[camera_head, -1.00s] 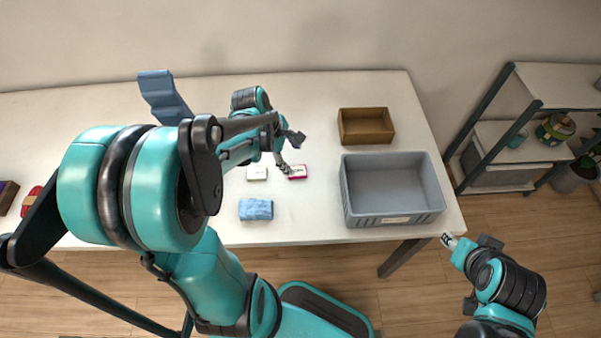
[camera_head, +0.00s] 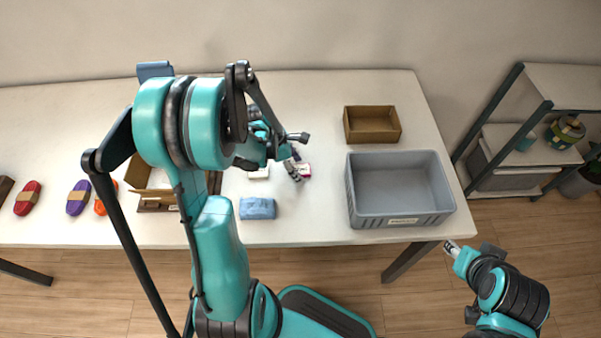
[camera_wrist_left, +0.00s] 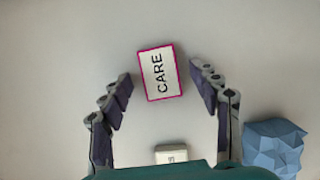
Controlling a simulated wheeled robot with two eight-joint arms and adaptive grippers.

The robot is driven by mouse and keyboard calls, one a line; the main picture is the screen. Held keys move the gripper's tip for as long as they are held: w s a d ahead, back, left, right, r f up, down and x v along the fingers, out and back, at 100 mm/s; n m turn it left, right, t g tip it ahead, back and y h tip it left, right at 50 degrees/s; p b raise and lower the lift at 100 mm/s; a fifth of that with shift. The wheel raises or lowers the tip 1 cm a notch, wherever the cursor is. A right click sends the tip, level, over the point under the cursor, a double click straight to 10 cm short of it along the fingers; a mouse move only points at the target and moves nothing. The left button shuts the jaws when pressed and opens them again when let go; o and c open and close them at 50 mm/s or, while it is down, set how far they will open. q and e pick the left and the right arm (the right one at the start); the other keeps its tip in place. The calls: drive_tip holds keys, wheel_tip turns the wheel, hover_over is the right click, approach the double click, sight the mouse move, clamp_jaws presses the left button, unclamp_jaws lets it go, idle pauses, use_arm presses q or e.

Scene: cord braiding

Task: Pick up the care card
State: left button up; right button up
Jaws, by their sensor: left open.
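The care card (camera_wrist_left: 159,73) is a small white block with a pink-red border and the word CARE. It lies flat on the table, slightly tilted in the left wrist view. In the head view the care card (camera_head: 305,171) is partly hidden by my left gripper (camera_head: 293,170). In the left wrist view my left gripper (camera_wrist_left: 161,84) is open, with one finger on each side of the card and clear gaps between. My right gripper (camera_head: 451,246) is off the table's front right; its jaw state is too small to tell.
A second white block (camera_head: 259,173) and a blue folded item (camera_head: 257,208) lie close by. A grey bin (camera_head: 352,213) and brown tray (camera_head: 371,139) stand right. An open cardboard box (camera_head: 150,193), red (camera_head: 28,198) and purple (camera_head: 78,198) cord bundles lie left.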

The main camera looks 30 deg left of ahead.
use_arm(q)
drive_tip(key=shift+r, duration=0.1)
drive_tip(key=shift+c, duration=1.2)
drive_tip(key=c, duration=0.6)
drive_tip(key=shift+c, duration=0.2)
drive_tip(key=shift+r+p, duration=0.45)
drive_tip(key=shift+r, duration=0.2)
drive_tip(key=r, duration=0.1)
drive_tip(key=r+p, duration=0.1)
drive_tip(key=s+r+p, duration=0.1)
drive_tip(key=shift+d+r, duration=0.35)
drive_tip(key=shift+r, duration=0.05)
drive_tip(key=s+d+r+p, duration=0.3)
drive_tip(key=s+d+r, duration=0.3)
drive_tip(key=s+d, duration=0.1)
drive_tip(key=shift+s+p, duration=0.35)
drive_tip(key=shift+p, duration=0.05)
